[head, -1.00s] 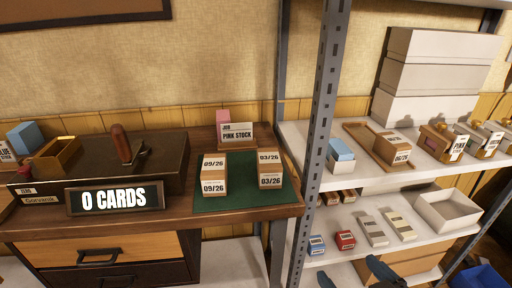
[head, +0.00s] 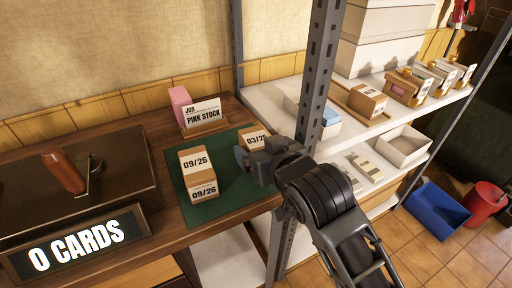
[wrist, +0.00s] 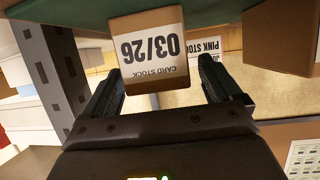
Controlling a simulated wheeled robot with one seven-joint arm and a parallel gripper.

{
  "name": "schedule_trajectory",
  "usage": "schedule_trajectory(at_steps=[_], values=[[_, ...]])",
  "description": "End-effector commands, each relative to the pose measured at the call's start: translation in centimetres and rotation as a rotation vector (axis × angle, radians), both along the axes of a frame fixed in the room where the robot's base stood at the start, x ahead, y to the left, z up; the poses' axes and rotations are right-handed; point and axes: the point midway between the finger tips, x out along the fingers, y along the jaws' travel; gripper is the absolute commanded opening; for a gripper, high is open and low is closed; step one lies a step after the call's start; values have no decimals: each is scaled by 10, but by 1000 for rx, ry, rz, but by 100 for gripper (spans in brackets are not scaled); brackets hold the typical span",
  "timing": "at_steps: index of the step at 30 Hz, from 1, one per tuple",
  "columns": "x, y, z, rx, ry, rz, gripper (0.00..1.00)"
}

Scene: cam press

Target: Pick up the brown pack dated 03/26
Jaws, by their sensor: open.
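The brown pack dated 03/26 (head: 252,134) sits on the green mat (head: 223,207) on the desk, partly hidden behind my gripper in the head view. In the wrist view the pack (wrist: 150,50) shows its white "CARD STOCK 03/26" label upside down, just beyond and between my fingertips. My gripper (wrist: 165,92) is open, with one finger toward each side of the pack and nothing held. It also shows in the head view (head: 254,160), at the mat's right side. A similar pack dated 09/26 (head: 197,172) stands to the left on the mat.
A "PINK STOCK" card holder (head: 203,116) stands behind the mat with a pink block (head: 180,97). A metal shelf post (head: 318,75) rises close to my arm on the right. The "0 CARDS" sign (head: 78,246) is at front left.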

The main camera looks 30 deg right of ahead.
Motion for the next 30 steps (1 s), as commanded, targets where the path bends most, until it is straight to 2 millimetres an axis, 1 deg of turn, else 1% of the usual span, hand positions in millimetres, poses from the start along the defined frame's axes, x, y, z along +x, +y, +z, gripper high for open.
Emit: schedule_trajectory(at_steps=[3,6,9,15,30], values=[[16,-1,-7,0,0,0,92],[25,-3,-11,-1,0,-1,92],[29,-3,-13,-1,0,0,92],[29,-3,-13,-1,0,0,92],[29,-3,-13,-1,0,0,44]])
